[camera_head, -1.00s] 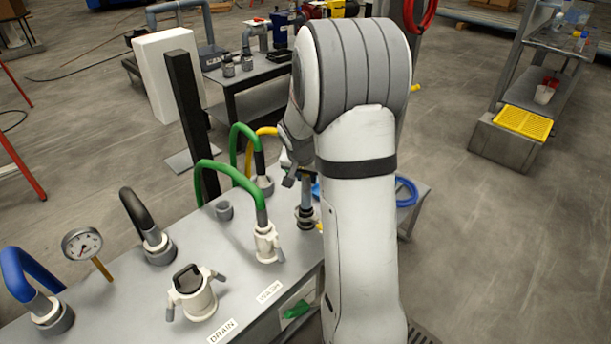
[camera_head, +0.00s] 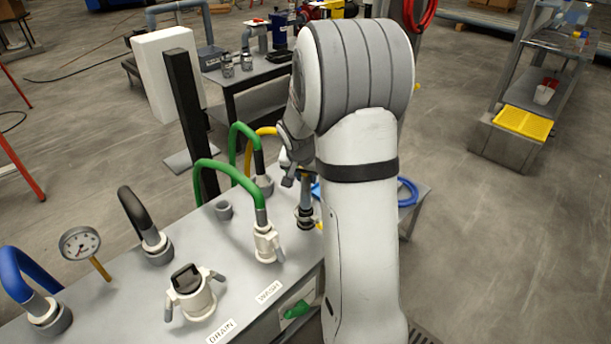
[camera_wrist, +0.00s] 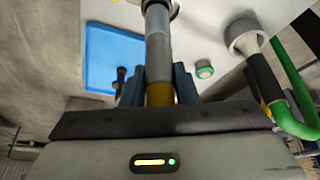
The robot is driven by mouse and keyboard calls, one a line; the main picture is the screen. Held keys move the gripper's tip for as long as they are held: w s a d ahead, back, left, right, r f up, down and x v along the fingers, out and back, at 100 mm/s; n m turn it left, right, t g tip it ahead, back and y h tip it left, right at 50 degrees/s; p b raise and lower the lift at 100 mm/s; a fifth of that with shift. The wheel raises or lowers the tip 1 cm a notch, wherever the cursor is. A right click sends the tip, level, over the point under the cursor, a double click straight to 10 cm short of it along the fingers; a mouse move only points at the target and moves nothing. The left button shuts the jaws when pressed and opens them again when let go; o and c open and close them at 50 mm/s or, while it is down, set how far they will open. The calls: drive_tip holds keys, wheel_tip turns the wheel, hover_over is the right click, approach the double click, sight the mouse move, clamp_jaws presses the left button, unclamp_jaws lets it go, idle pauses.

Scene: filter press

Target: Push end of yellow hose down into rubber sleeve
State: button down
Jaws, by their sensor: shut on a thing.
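My gripper (camera_wrist: 158,84) is shut on the yellow hose (camera_wrist: 160,96), with one finger on each side of it. My arm hides part of the hose; a yellow curve (camera_head: 264,132) shows behind.
Green hoses (camera_head: 222,170), a grey socket (camera_head: 224,210), a black hose (camera_head: 137,212), a capped drain fitting (camera_head: 190,290) and a gauge (camera_head: 80,243) stand on the panel to the left. In the wrist view a blue tray (camera_wrist: 105,60) lies left; a green hose (camera_wrist: 290,95) hangs right.

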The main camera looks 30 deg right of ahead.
sight(306, 191)
drive_tip(key=shift+f+b, duration=3)
drive_tip(key=shift+b, duration=0.25)
drive_tip(key=c, duration=1.1)
unclamp_jaws()
drive_tip(key=shift+o, duration=0.2)
drive_tip(key=shift+r, duration=0.1)
drive_tip(key=v, duration=0.6)
drive_tip(key=shift+s+a+r, duration=0.1)
drive_tip(key=shift+r, duration=0.05)
drive_tip(key=shift+p+v, duration=0.35)
drive_tip(key=shift+v, duration=0.5)
drive_tip(key=s+a+r+n+y+p, duration=0.1)
drive_tip(key=s+a+r+n+p, duration=0.1)
drive_tip(key=s, duration=0.6)
drive_tip(key=s+a+r+n+y+p, duration=0.1)
drive_tip(key=s+a+r+n+p, duration=0.1)
drive_tip(key=s+a, duration=0.5)
drive_tip(key=s+a+r+n+p, duration=0.2)
drive_tip(key=s+a+r+n, duration=0.2)
drive_tip(key=s, duration=0.4)
drive_tip(key=shift+s+a+r+g+y, duration=0.3)
drive_tip(key=shift+a+r+g+y, duration=0.1)
drive_tip(key=shift+a+r, duration=0.2)
